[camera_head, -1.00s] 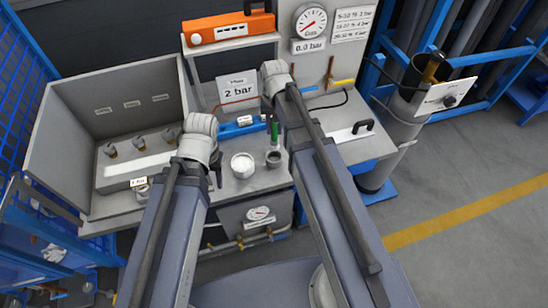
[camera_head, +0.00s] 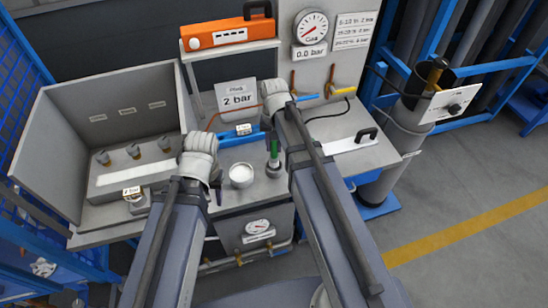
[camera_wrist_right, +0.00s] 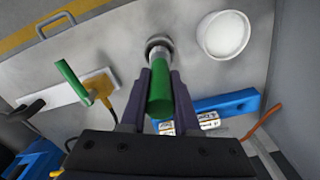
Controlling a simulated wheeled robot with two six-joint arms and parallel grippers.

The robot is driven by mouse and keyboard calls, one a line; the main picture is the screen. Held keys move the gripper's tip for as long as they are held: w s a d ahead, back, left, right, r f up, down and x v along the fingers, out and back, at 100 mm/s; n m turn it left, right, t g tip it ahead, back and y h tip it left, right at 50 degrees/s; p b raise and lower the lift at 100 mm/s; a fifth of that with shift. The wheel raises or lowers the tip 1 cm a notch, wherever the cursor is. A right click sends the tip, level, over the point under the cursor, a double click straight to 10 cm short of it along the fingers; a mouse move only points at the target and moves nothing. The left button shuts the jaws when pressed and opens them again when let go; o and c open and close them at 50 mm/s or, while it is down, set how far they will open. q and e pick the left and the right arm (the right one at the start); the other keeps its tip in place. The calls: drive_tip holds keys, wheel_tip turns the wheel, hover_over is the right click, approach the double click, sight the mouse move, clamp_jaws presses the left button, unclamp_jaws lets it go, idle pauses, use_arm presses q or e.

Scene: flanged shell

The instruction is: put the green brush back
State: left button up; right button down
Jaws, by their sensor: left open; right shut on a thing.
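The green brush (camera_head: 273,148) is upright over the small grey cup (camera_head: 274,168) on the bench. My right gripper (camera_wrist_right: 160,76) is shut on its green handle (camera_wrist_right: 160,98). In the right wrist view the brush's lower end meets the round metal cup (camera_wrist_right: 159,42); how deep it sits inside is hard to tell. In the head view my right arm partly hides the right fingers. My left gripper (camera_head: 217,190) is open above the bench, left of the white dish (camera_head: 241,175).
The white dish also shows beside the cup in the right wrist view (camera_wrist_right: 223,35). A blue block (camera_head: 240,136) lies behind. A grey open box (camera_head: 95,160) stands left, a 2 bar sign (camera_head: 237,97) behind.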

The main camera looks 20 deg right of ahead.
sight(274, 153)
drive_tip(key=shift+f+b, duration=1.8)
drive_tip(key=shift+f, duration=0.1)
drive_tip(key=shift+f, duration=0.15)
drive_tip(key=c, duration=0.6)
unclamp_jaws()
drive_tip(key=shift+c, duration=0.2)
wheel_tip(274, 153, up, 13)
drive_tip(key=p, duration=1.2)
drive_tip(key=shift+f, duration=0.2)
drive_tip(key=s+a+n+h, duration=0.1)
drive_tip(key=s+a+n, duration=0.7)
drive_tip(key=s, duration=0.6)
drive_tip(key=shift+s+a, duration=0.15)
drive_tip(key=shift+a, duration=1.1)
